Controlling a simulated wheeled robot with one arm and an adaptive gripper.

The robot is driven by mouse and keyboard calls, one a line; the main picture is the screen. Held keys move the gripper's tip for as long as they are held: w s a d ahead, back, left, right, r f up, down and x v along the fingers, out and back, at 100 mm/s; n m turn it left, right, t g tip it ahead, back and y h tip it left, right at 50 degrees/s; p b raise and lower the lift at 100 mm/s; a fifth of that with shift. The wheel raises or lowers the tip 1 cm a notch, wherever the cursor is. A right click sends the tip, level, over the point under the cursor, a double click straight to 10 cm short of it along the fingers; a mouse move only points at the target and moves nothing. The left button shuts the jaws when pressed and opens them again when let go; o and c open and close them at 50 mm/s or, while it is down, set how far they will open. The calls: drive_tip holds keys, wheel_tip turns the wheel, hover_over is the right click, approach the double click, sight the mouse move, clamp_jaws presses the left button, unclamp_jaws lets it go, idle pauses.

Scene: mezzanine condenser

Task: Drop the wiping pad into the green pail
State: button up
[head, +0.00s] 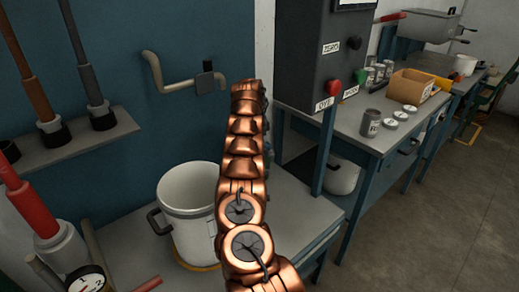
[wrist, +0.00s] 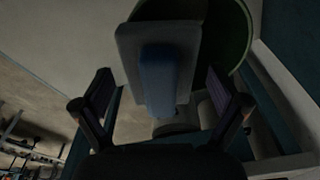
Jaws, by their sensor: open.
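In the wrist view my gripper (wrist: 162,108) is open, with one finger at each side. A flat grey plate with a blue block on it, which looks like the wiping pad (wrist: 158,78), lies between and beyond the fingers, and I see no finger touching it. A dark green round shape, likely the green pail (wrist: 248,45), shows behind the pad at the upper right, partly covered by it. I cannot tell whether the pad touches the pail. In the head view my copper arm hides the gripper, and neither pad nor pail is visible.
A white pot (head: 188,192) with black handles stands on the bench left of my arm. A grey control box (head: 318,55) hangs right of it. A side bench holds a cardboard box (head: 408,87) and several cans. The floor (head: 450,220) at the right is clear.

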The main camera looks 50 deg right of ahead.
wheel_tip(320, 180, up, 13)
drive_tip(key=a+p, duration=0.1)
drive_tip(key=p, duration=0.4)
drive_tip(key=shift+w, duration=0.35)
drive_tip(key=shift+a, duration=0.2)
drive_tip(key=w+a+r+n, duration=0.1)
drive_tip(key=a+r+n, duration=0.25)
drive_tip(key=a, duration=0.35)
drive_tip(key=a+r+n, duration=0.3)
drive_tip(key=a+r, duration=0.1)
drive_tip(key=a, duration=0.4)
drive_tip(key=s+a+r+n+y, duration=0.1)
drive_tip(key=s+a+r+n, duration=0.2)
drive_tip(key=a, duration=0.5)
drive_tip(key=s+a+r+n, duration=0.2)
drive_tip(key=s+a+n, duration=0.3)
drive_tip(key=a, duration=0.4)
drive_tip(key=s+a+f+n, duration=0.2)
drive_tip(key=s+a, duration=0.3)
drive_tip(key=s, duration=0.5)
drive_tip(key=s+a+f+n, duration=0.3)
drive_tip(key=s+a+n, duration=0.1)
drive_tip(key=s, duration=0.7)
drive_tip(key=s+a+f+n+g, duration=0.1)
drive_tip(key=s+a+f+n, duration=0.1)
drive_tip(key=s+a, duration=0.5)
drive_tip(key=s+n, duration=0.1)
drive_tip(key=s, duration=0.3)
drive_tip(key=shift+f, duration=0.35)
